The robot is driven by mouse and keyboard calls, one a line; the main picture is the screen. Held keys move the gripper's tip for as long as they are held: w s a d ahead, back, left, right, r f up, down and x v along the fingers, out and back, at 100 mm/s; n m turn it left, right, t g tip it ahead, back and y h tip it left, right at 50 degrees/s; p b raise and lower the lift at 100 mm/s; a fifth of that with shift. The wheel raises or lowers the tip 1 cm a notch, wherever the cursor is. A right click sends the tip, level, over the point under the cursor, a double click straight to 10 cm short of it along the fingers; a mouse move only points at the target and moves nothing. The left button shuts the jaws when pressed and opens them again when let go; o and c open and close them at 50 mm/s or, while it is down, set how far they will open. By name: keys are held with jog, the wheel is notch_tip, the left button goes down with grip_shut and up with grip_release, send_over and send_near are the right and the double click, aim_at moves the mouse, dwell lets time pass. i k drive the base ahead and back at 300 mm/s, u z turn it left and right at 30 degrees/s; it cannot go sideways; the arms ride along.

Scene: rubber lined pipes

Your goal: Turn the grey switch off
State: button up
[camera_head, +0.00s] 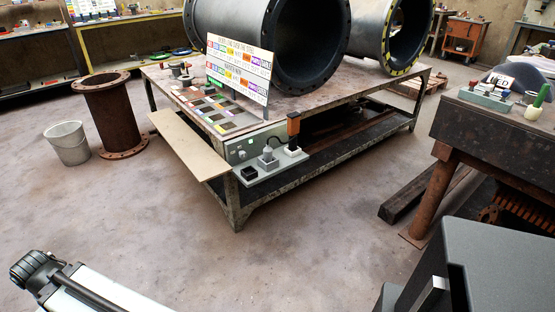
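A grey panel (243,151) is fixed at the near corner of the large metal workbench (222,198), with small fittings on its face. A ledge (272,165) in front of it carries a small grey piece (268,154) with a dark cable, a black square piece (250,173) and an upright orange-and-black handle (293,128) on a pale base. The grey piece may be the grey switch; its on or off position is too small to tell. I see no gripper fingers in this view, and nothing touches the panel or ledge.
Large lined pipes (228,30) and a lettered sign (238,68) stand on the workbench. A board (186,144) juts out at its left. A rusty pipe (110,115) and bucket (68,144) stand left. A dark bench (480,128) stands right. The floor (180,235) in front is clear.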

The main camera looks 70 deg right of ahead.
aim_at(242, 155)
jog(key=z, duration=0.05)
jog(key=k, duration=0.2)
jog(key=z, duration=0.8)
jog(key=i, duration=0.5)
jog(key=z, duration=0.05)
